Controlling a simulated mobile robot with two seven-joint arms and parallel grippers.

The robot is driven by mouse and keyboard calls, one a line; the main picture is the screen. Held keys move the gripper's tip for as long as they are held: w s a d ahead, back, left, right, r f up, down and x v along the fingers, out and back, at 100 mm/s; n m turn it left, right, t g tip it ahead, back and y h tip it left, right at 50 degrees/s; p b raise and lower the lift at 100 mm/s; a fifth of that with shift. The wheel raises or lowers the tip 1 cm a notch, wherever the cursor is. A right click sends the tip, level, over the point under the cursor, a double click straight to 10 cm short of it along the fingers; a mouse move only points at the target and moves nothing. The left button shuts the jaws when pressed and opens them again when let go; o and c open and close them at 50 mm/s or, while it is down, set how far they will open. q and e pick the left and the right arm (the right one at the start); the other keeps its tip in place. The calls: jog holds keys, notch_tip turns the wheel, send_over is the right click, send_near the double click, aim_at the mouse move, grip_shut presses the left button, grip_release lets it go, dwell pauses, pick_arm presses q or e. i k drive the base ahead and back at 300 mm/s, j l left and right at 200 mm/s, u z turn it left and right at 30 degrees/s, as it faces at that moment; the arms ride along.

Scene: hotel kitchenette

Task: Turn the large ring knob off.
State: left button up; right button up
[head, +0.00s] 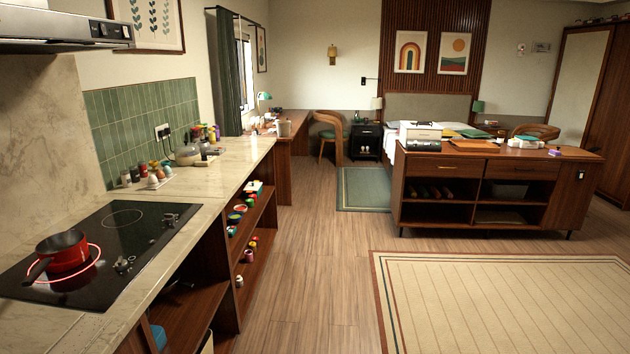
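A black cooktop (110,250) is set in the pale stone counter at the left. Its near, larger ring (93,277) glows red around a red pot (68,258) with a dark handle. The far, smaller ring (122,218) is not lit. One group of small metallic knobs (124,265) sits on the cooktop near its front edge, beside the glowing ring. A second group of knobs (170,220) sits farther back, nearer the small ring. The knobs are too small to read their positions. Neither of my grippers is in view.
A range hood (70,28) hangs above the cooktop. Spice jars (153,172) stand behind it along the green tiles. Open shelves (250,245) with small colourful items are under the counter. The wooden floor (310,270) right of the counter is clear.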

aim_at(121, 265)
jog(key=u, duration=0.95)
